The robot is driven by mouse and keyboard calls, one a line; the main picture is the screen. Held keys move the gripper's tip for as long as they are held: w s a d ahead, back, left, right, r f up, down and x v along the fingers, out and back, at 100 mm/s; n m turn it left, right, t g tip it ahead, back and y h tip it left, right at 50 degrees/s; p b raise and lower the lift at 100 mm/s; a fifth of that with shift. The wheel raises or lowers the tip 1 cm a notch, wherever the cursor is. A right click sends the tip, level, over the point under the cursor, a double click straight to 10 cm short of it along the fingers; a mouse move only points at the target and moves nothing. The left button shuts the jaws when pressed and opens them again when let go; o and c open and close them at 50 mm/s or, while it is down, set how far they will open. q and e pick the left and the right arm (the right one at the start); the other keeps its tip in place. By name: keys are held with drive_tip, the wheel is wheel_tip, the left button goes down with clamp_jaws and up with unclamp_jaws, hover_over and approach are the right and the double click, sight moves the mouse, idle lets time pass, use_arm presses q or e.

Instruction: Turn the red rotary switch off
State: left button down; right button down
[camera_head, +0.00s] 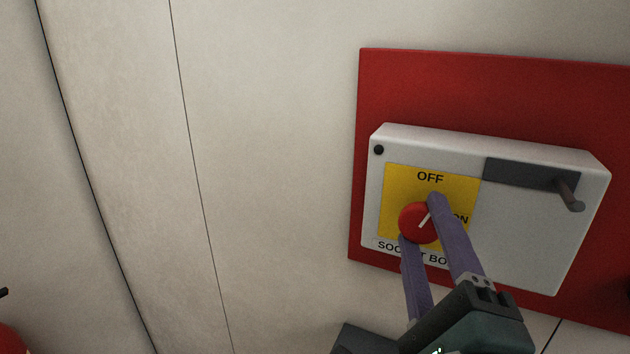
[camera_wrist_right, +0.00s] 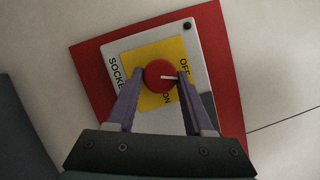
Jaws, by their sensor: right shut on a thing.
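The red rotary switch (camera_head: 413,223) sits on a yellow plate (camera_head: 400,185) at the left of a light grey switch box. Its white mark points up and right, between the printed OFF above and ON at the right. In the right wrist view the red knob (camera_wrist_right: 158,77) is round, with its mark pointing right. My right gripper (camera_head: 420,217) is shut on the knob, one purple finger on each side; it also shows in the right wrist view (camera_wrist_right: 160,73). The finger partly covers ON and the label below. My left gripper is not in view.
The grey box (camera_head: 520,240) is mounted on a red panel (camera_head: 480,90) on a pale wall (camera_head: 270,150). A red object (camera_head: 12,342) shows at the lower left corner.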

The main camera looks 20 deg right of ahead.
drive_tip(key=n+p, duration=0.1)
drive_tip(key=p, duration=0.1)
drive_tip(key=n+y+p, duration=0.1)
drive_tip(key=n, duration=0.1)
drive_tip(key=shift+r+g+p, duration=0.3)
drive_tip(key=shift+r+p, duration=0.05)
drive_tip(key=shift+p, duration=0.05)
use_arm(q)
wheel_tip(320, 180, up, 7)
drive_tip(key=p, duration=0.1)
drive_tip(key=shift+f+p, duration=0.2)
drive_tip(key=shift+p, duration=0.15)
use_arm(e)
drive_tip(key=shift+f+n+g, duration=0.15)
drive_tip(key=shift+n+g, duration=0.15)
drive_tip(key=shift+n, duration=0.4)
drive_tip(key=shift+f, duration=0.1)
drive_tip(key=shift+c, duration=1.5)
unclamp_jaws()
use_arm(q)
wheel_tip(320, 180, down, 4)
drive_tip(key=b, duration=0.3)
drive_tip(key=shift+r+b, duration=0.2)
drive_tip(key=shift+b, duration=0.1)
use_arm(e)
drive_tip(key=v, duration=1)
drive_tip(key=shift+d, duration=0.1)
